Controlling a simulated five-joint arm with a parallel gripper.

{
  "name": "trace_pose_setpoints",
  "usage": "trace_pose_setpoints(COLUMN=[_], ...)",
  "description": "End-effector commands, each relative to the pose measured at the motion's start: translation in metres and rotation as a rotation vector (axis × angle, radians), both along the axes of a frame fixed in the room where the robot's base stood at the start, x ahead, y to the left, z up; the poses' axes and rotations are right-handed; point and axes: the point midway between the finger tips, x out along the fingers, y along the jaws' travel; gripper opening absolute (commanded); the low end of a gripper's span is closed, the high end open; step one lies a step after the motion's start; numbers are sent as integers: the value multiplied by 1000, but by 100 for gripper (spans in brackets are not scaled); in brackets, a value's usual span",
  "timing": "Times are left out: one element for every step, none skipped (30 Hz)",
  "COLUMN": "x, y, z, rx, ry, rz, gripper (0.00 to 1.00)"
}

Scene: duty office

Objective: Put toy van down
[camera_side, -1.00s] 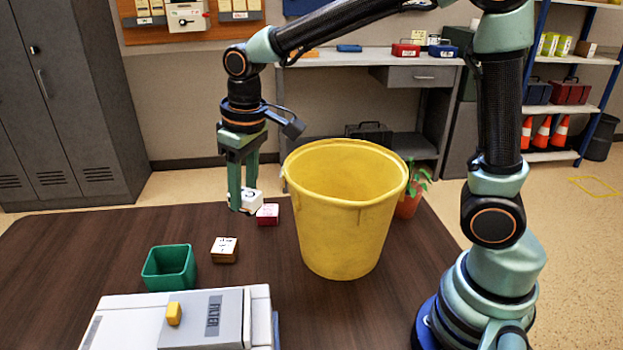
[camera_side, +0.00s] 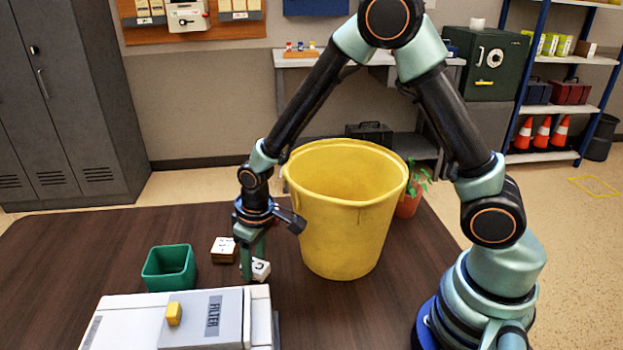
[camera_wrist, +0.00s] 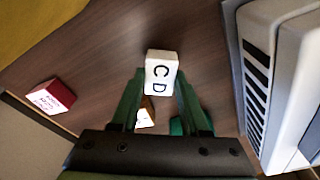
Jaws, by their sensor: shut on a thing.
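I see no toy van in either view. My gripper (camera_side: 253,272) points down over the table, left of the yellow bucket. It is shut on a white block (camera_side: 262,269) with black letters. In the wrist view my gripper (camera_wrist: 160,88) has a finger on each side of this white block (camera_wrist: 161,72), whose face reads C and D. The block is low, at or just above the dark wood tabletop (camera_side: 110,235); I cannot tell whether it touches.
A yellow bucket (camera_side: 345,215) stands close on the right. A brown block with a white top (camera_side: 223,249) and a green bin (camera_side: 169,267) are to the left. A white filter machine (camera_side: 185,318) is in front. A red block (camera_wrist: 52,96) shows in the wrist view.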

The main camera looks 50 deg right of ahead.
Motion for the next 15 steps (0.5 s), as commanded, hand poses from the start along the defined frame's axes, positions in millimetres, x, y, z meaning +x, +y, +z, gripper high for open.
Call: trace_pose_setpoints(x=[-1, 0, 0, 0, 0, 0, 0, 0, 0, 0, 0, 0, 0, 0, 0], y=[0, 0, 0, 0, 0, 0, 0, 0, 0, 0, 0, 0, 0, 0, 0], z=[-6, -8, -10, -10, -11, -10, -10, -10, -10, -10, -10, -11, -12, -13, -14], rx=[-1, 0, 0, 0, 0, 0, 0, 0, 0, 0, 0, 0, 0, 0, 0], ry=[3, 2, 1, 0, -1, -1, -1, -1, -1, -1, -1, -1, 0, 0, 0], rz=[0, 0, 0, 0, 0, 0, 0, 0, 0, 0, 0, 0, 0, 0, 0], gripper=[0, 0, 0, 0, 0, 0, 0, 0, 0, 0, 0, 0, 0, 0, 0])
